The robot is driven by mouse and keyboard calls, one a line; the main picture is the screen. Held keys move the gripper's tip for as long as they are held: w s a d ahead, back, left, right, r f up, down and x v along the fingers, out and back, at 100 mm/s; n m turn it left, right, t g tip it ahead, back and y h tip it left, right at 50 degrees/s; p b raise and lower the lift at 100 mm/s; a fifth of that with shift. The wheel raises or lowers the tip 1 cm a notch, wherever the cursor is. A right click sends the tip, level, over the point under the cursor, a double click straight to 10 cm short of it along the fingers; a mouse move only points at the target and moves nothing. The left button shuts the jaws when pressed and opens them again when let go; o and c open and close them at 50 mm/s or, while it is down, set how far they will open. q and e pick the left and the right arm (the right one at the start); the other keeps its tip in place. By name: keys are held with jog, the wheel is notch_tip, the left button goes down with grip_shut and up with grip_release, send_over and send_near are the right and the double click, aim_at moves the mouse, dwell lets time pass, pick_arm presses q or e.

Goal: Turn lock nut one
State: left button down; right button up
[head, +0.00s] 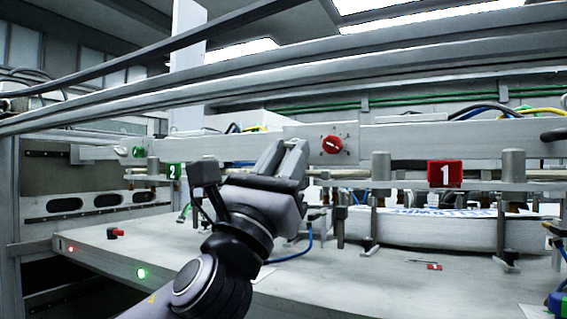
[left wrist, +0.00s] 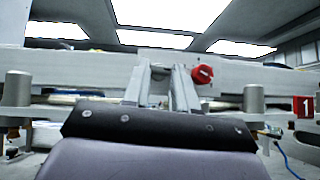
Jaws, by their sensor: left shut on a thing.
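My left gripper (head: 282,150) reaches up in front of the grey crossbeam, just left of a red knob (head: 332,145) with a pale mark. Its two grey fingers are shut on a small part, which I take to be lock nut one. In the left wrist view the fingers (left wrist: 161,80) stand a little apart, with this small dark part (left wrist: 159,70) between their tips. In the head view the fingers hide it. The red knob (left wrist: 202,75) is just right of the fingers there. My right gripper is not in view.
A red sign "1" (head: 445,173) and a green sign "2" (head: 174,171) hang on the beam. Grey cylinders (head: 381,165) top posts along it. The front tabletop (head: 345,285) is mostly clear, with small red parts (head: 434,267).

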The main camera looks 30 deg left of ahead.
pick_arm(q)
jog(key=shift+d+r+n+g+y+p, duration=0.3)
jog(key=shift+n+g+y+p, duration=0.45)
jog(key=shift+n+g+y, duration=2.85)
jog(key=shift+d+r+n+g+y+p, duration=0.3)
jog(key=shift+n+g+y+p, duration=0.75)
jog(key=shift+n, duration=4.8)
jog(key=shift+d+r+n+g+y+p, duration=0.2)
jog(key=shift+d+n+g+y+p, duration=0.25)
jog(key=shift+n+g+y, duration=3.3)
jog(key=n+t+h, duration=0.1)
jog(key=n+t, duration=0.1)
jog(key=shift+a+t+h, duration=0.1)
jog(key=shift+t+h, duration=0.2)
jog(key=c, duration=0.9)
grip_release()
jog(key=shift+w, duration=0.1)
